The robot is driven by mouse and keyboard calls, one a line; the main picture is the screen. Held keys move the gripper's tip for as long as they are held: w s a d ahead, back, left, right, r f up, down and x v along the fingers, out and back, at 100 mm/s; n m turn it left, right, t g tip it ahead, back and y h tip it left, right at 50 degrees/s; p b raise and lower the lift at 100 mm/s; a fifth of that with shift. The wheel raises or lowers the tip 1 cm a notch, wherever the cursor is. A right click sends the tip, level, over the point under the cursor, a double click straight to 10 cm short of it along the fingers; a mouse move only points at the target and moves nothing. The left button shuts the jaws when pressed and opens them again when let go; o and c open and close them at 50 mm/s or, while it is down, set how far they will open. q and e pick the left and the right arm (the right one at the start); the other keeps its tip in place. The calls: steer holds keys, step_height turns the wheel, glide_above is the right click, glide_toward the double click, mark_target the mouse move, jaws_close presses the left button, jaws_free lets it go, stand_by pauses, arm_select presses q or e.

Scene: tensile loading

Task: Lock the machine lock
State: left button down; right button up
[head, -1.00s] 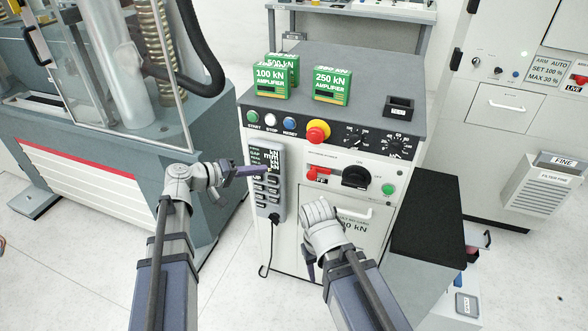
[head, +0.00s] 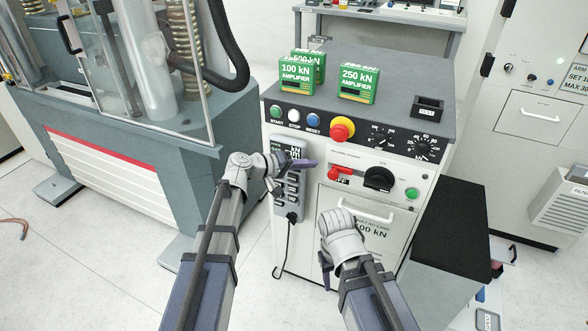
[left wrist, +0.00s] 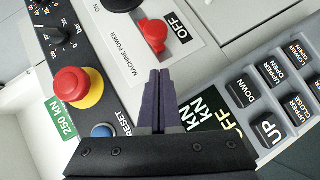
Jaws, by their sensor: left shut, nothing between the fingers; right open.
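A red lever (head: 342,172) is on the front panel of the white and grey console, with a black OFF label beside it. In the left wrist view the red lever (left wrist: 153,34) is just beyond my fingertips, by the words MACHINE POWER. No part is clearly marked as a lock. My left gripper (head: 315,163) is shut and empty, left of the lever; its fingers (left wrist: 160,75) point at it and look apart from it. A black rotary knob (head: 378,179) is right of the lever. My right gripper (head: 326,272) is open and empty, low before the cabinet door.
A red and yellow emergency button (head: 342,128) sits above the lever. A grey pendant (head: 288,190) with several buttons hangs just below my left gripper. Green amplifier boxes (head: 357,83) stand on the console top. A white door handle (head: 366,212) sticks out above my right gripper.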

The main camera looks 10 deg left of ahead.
mark_target(331, 175)
arm_select(q)
steer(key=d, duration=0.1)
steer(key=d+f, duration=0.1)
steer(key=s+d+b, duration=0.1)
steer(key=shift+f, duration=0.25)
steer(key=d, duration=0.2)
steer(key=s+d, duration=0.1)
steer(key=d, duration=0.1)
steer(key=shift+s, duration=0.2)
steer(key=shift+a, duration=0.1)
